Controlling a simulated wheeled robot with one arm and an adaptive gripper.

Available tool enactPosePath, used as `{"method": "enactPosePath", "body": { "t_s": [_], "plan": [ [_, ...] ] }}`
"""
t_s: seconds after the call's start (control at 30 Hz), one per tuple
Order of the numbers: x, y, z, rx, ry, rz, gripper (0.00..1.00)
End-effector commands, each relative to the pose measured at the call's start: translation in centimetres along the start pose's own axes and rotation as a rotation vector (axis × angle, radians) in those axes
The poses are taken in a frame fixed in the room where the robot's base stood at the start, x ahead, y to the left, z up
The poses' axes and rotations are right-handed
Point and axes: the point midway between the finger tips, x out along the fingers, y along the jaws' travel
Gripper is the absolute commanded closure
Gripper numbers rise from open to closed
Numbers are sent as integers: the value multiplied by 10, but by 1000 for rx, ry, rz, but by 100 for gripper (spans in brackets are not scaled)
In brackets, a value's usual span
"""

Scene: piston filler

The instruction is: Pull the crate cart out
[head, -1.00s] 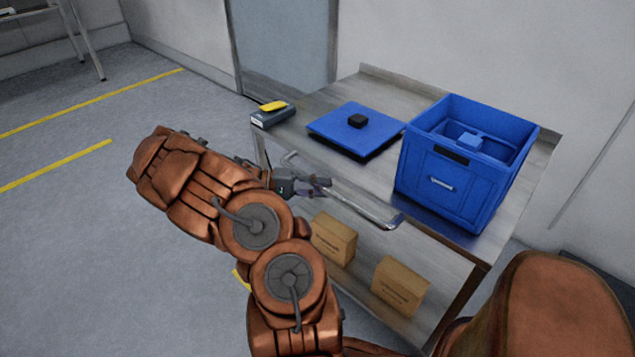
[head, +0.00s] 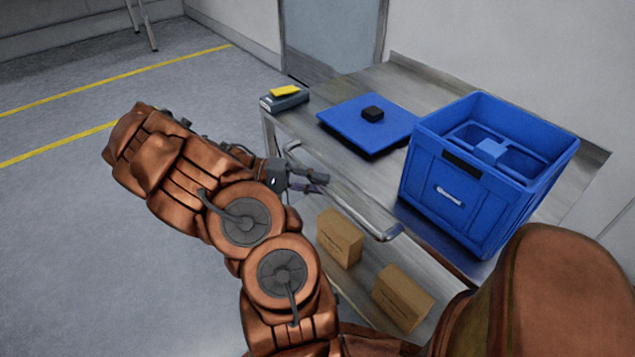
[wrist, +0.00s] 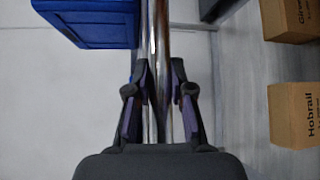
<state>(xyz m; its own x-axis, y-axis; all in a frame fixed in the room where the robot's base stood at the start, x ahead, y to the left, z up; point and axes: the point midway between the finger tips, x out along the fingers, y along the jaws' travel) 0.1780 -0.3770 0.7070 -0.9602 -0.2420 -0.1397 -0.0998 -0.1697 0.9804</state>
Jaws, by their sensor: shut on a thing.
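The crate cart (head: 385,170) is a grey metal cart with a top deck, a lower shelf and a bent tubular push handle (head: 383,236) along its near side. The handle also runs between my fingers in the wrist view (wrist: 157,50). My gripper (head: 318,182) is shut on this handle, toward its left part in the head view. In the wrist view, my two purple-padded fingers (wrist: 159,108) lie on either side of the bar. A blue crate (head: 450,200) stands at the right of the deck, with a smaller blue item inside it.
A blue flat lid (head: 345,122) with a black block lies mid-deck. A grey device with a yellow top (head: 285,98) sits at the left corner. Cardboard boxes (head: 340,238) stand on the lower shelf. A wall is behind; the floor at left is open, with yellow lines.

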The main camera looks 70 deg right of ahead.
Motion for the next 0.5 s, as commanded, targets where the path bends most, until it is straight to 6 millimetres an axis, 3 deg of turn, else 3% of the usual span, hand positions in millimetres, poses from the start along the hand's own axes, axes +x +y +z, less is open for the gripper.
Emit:
{"method": "enactPosePath", "body": {
  "t_s": [0.07, 0.1, 0.3, 0.5],
  "plan": [
    [-1, -1, 1, -1, 0, -2, 100],
    [-1, -2, 1, -1, 0, -2, 74],
    [-1, -1, 1, -1, 0, -1, 53],
    [-1, 0, 0, 0, 1, -1, 53]
  ]
}}
